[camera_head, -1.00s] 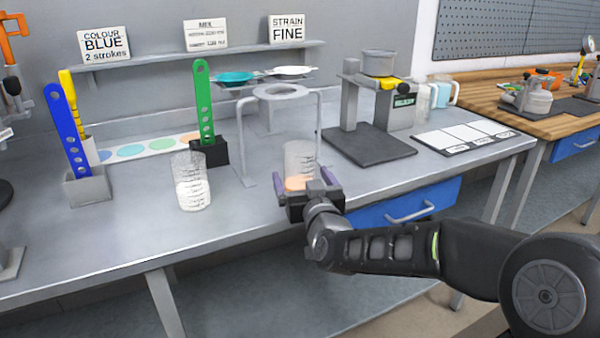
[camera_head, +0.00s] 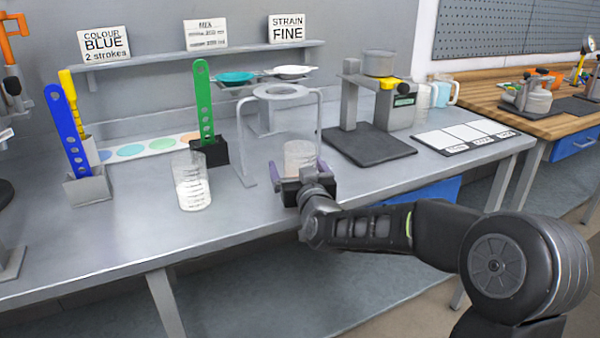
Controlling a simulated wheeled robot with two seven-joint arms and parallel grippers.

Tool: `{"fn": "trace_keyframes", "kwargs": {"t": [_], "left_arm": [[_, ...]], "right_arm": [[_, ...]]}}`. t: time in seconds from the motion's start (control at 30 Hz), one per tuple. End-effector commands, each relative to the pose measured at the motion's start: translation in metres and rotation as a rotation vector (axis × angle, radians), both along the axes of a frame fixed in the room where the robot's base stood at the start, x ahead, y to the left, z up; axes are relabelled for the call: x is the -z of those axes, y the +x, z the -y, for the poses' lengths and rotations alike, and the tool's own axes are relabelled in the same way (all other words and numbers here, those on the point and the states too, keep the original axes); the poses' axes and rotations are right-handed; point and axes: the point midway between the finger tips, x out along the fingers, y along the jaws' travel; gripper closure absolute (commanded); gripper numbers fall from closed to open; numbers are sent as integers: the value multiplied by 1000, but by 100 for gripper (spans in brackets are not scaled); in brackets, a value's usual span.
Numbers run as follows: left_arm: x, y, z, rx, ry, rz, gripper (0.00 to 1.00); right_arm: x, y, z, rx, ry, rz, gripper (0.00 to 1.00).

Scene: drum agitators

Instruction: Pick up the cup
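A clear cup (camera_head: 299,155) stands on the grey bench in front of the strainer stand. Its lower part is hidden by my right gripper. My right gripper (camera_head: 301,172) reaches in from the front right, with one purple-grey finger on each side of the cup. The fingers look spread, and I cannot tell whether either touches the cup. A second clear graduated cup (camera_head: 192,185) with white contents stands apart, to the left. My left gripper is not in view.
A strainer stand (camera_head: 281,92) is just behind the cup. A green perforated stick (camera_head: 203,100) in a black block and a blue stick (camera_head: 68,130) in a grey block stand to the left. A scale-like device (camera_head: 375,140) stands right. The bench front is clear.

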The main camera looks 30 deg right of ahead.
Motion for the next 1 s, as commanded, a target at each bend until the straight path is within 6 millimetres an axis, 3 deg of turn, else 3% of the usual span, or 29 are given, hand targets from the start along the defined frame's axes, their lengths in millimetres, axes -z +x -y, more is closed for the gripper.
{"fn": "trace_keyframes", "kwargs": {"t": [0.07,0.87,1.0], "left_arm": [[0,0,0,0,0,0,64],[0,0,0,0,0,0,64],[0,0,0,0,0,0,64]], "right_arm": [[0,0,0,0,0,0,10],[0,0,0,0,0,0,75],[0,0,0,0,0,1,77]]}}
